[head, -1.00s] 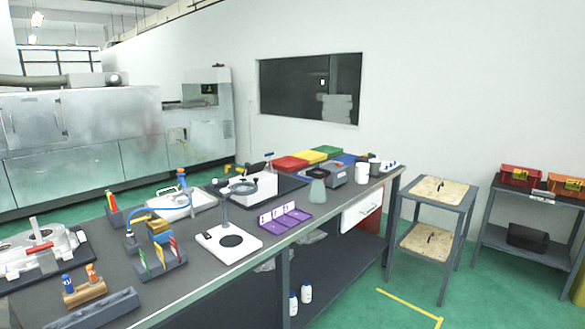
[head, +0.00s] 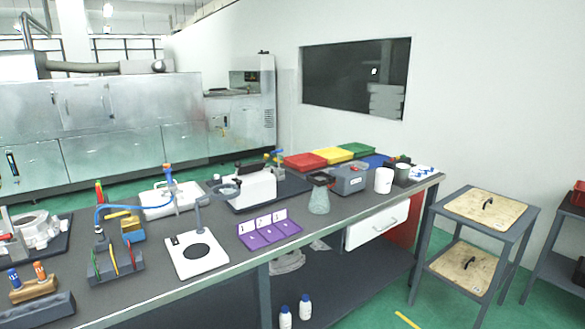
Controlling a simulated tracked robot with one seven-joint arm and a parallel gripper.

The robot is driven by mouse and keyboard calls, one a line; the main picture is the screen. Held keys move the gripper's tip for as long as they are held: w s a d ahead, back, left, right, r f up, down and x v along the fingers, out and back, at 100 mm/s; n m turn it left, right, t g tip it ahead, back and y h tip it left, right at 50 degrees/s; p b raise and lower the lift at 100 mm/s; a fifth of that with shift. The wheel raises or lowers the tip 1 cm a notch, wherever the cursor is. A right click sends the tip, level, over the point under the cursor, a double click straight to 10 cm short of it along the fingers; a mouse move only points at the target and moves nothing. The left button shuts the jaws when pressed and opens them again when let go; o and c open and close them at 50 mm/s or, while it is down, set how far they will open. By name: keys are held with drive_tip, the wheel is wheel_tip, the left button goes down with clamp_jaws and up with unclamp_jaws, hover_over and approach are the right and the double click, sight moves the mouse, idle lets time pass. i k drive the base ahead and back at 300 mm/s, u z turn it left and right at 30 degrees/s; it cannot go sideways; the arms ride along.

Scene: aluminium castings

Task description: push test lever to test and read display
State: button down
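No test lever or display can be made out for certain at this distance. A white box-shaped device (head: 255,188) on a dark base stands toward the back of the bench, with small parts at its right end. A grey box-shaped device (head: 348,179) with a small red part and a pale label stands further right on the bench. A white instrument with a black disc (head: 197,254) and an upright arm stands nearer the front. My gripper is not in view.
The long dark bench (head: 225,288) also holds a purple tray (head: 268,231), a conical flask (head: 319,196), a white cup (head: 383,180) and coloured trays (head: 305,161). A wood-topped stand (head: 486,207) is at right. Green floor shows between bench and stand.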

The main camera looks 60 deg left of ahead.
sight(238, 163)
drive_tip(key=z, duration=0.15)
drive_tip(key=i, duration=0.9)
drive_tip(key=u, duration=1.4)
drive_tip(key=i, duration=0.15)
drive_tip(key=u, duration=2.45)
drive_tip(key=i, duration=1.5)
drive_tip(key=u, duration=0.1)
